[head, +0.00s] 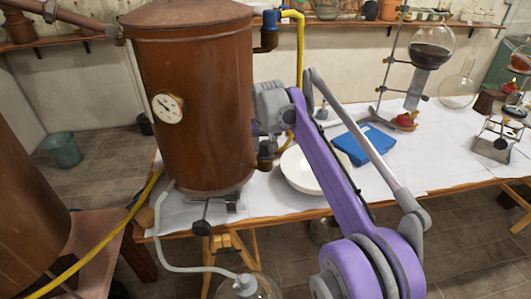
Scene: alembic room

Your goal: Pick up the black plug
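I cannot clearly make out a black plug. My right arm reaches up from the lower right, over the table. The end of that arm, with my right gripper (258,130), is beside the boiler's right side, between its upper and lower pipe fittings. The fingers are mostly hidden, so their opening and any held thing cannot be seen. My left gripper is not in view.
A white bowl (297,172) and a blue book-like object (364,143) are on the white-covered table (440,165). A stand with a dark-filled flask (430,55) is farther back. A yellow hose (90,249) runs at left. Clear tabletop lies right of the arm.

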